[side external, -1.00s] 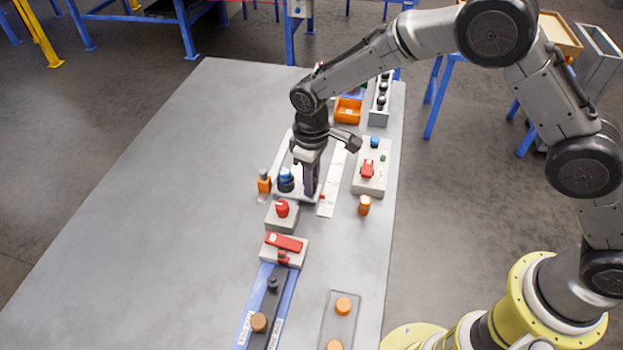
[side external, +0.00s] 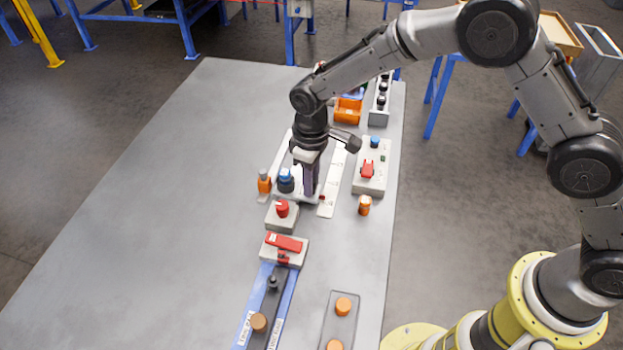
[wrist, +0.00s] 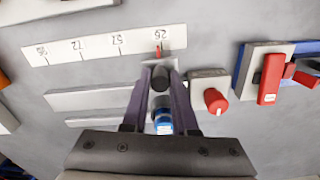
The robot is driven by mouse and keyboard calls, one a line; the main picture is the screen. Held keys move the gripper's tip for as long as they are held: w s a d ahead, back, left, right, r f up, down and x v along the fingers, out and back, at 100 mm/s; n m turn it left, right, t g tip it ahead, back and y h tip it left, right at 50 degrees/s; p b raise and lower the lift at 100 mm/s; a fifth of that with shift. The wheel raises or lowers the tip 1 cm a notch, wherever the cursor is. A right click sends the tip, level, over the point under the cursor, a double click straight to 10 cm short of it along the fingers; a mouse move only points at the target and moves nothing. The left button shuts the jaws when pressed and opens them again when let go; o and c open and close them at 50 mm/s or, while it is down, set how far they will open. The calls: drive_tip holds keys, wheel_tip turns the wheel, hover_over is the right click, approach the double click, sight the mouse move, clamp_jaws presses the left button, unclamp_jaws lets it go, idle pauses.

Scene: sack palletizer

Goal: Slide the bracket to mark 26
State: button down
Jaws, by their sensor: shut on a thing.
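My gripper (wrist: 162,72) is shut on the dark post of the bracket (wrist: 150,61), with a finger on each side of the post. In the side view my gripper (side external: 309,194) is low over the rail and hides most of the bracket. The bracket's pale plate reaches to the white scale strip (wrist: 100,46). Its red pointer (wrist: 158,49) lies at the mark labelled 26 (wrist: 161,31), near the strip's right end in the wrist view. Other marks, including 57 and 72, lie to the left. The scale strip (side external: 333,180) also shows in the side view.
A blue-topped knob (side external: 286,179) stands close beside my gripper. A red knob on a pale block (side external: 282,209) and a red-handled block (side external: 284,246) stand nearer the camera. An orange cylinder (side external: 364,205) stands to the right. The table's left side is clear.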

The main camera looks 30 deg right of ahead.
drive_tip(key=shift+s+a, duration=0.35)
drive_tip(key=shift+a, duration=0.1)
drive_tip(key=c, duration=0.7)
unclamp_jaws()
drive_tip(key=shift+d, duration=0.1)
wheel_tip(320, 180, up, 14)
drive_tip(key=shift+f, duration=0.1)
